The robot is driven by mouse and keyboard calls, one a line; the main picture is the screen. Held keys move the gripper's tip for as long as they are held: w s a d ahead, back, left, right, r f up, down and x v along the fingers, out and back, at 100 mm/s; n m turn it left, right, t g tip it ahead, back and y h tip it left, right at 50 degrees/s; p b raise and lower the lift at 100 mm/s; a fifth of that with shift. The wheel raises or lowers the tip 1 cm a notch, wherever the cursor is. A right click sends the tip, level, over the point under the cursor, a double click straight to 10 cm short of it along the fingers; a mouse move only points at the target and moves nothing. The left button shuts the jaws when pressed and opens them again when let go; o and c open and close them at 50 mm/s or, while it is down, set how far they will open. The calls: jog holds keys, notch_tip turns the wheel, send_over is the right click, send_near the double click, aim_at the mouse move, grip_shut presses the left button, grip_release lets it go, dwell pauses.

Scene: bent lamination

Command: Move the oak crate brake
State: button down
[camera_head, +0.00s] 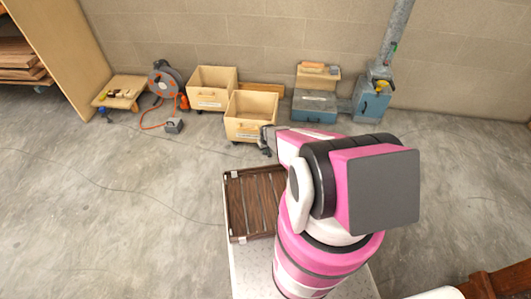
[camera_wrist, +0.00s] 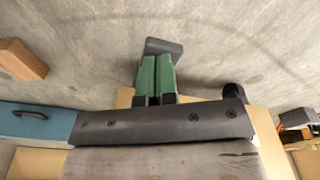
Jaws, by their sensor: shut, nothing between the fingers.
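Two pale wooden crates stand by the wall in the head view: a front crate (camera_head: 251,130) and a rear crate (camera_head: 212,105). My gripper (camera_head: 268,150) is low at the front crate's lower right corner. In the wrist view its green-padded fingers (camera_wrist: 156,77) are together and empty, beside the pale wood of a crate (camera_wrist: 268,125). A dark grey block (camera_wrist: 164,47) lies at the finger ends; I cannot tell whether it is the brake or part of the fingers. A black caster (camera_wrist: 235,92) shows to the right. No brake lever is clearly distinguishable.
A blue toolbox (camera_head: 314,106) and a blue machine (camera_head: 369,106) stand right of the crates. A cable reel (camera_head: 165,78) and a low wooden platform (camera_head: 119,91) are to the left. A dark slatted crate (camera_head: 254,203) lies near my arm. The left floor is mostly clear.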

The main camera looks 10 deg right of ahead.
jog(key=shift+f, duration=1.4)
jog(key=shift+s+d+r, duration=0.1)
jog(key=shift+s+r, duration=0.2)
jog(key=shift+s, duration=0.35)
jog(key=shift+s+d+r, duration=0.1)
jog(key=shift+s+r, duration=0.2)
jog(key=shift+s, duration=0.3)
jog(key=shift+s+r, duration=0.1)
jog(key=shift+s, duration=0.2)
jog(key=shift+d, duration=0.1)
